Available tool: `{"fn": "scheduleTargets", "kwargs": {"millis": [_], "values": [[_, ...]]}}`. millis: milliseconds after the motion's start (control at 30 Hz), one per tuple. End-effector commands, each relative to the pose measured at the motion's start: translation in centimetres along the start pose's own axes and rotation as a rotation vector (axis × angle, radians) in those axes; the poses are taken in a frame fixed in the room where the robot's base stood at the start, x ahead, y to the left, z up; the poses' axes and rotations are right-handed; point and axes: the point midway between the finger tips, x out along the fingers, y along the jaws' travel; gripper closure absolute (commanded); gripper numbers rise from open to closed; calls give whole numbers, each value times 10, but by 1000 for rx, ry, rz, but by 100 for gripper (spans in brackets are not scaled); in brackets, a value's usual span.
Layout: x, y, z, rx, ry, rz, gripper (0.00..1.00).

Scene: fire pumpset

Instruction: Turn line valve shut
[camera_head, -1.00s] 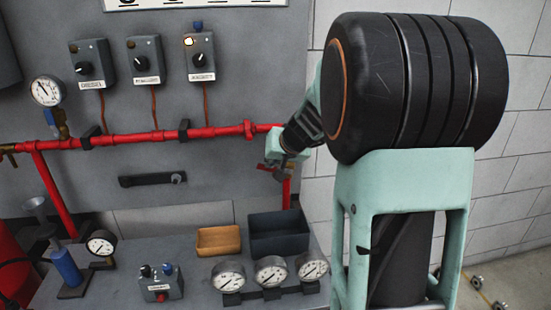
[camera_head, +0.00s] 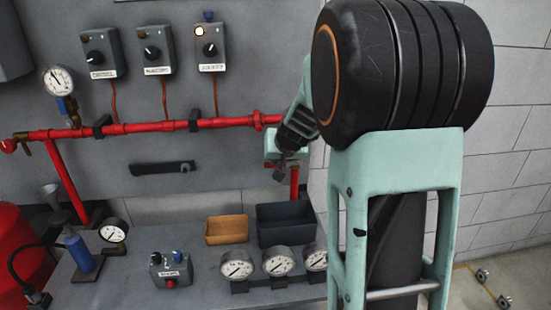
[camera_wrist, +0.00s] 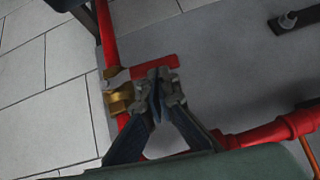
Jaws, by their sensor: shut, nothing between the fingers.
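The line valve shows in the wrist view as a brass body (camera_wrist: 118,99) on a red pipe, with a red lever (camera_wrist: 152,66). The lever sticks out to the right, roughly across the pipe. My gripper (camera_wrist: 160,82) is shut and empty. Its fingertips are just below the lever in the picture and right of the brass body; I cannot tell whether they touch the lever. In the head view my gripper (camera_head: 281,171) is at the right end of the red pipe, in front of the downpipe (camera_head: 294,180). The valve is mostly hidden there by my gripper and wrist.
A red horizontal pipe (camera_head: 155,127) runs along the grey panel, with switch boxes (camera_head: 210,48) above. On the bench are a dark bin (camera_head: 285,222), a wooden tray (camera_head: 227,230) and gauges (camera_head: 237,264). My arm hides the right side.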

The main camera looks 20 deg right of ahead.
Motion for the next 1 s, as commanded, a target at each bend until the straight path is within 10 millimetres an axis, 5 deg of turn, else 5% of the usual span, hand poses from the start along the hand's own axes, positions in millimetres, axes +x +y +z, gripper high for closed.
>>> {"fn": "scheduleTargets", "kwargs": {"millis": [567, 733, 1000], "values": [[-12, 0, -15, -1, 1, 0, 100], [-31, 0, -40, -1, 1, -1, 100], [-81, -2, -34, -2, 2, -3, 100]]}}
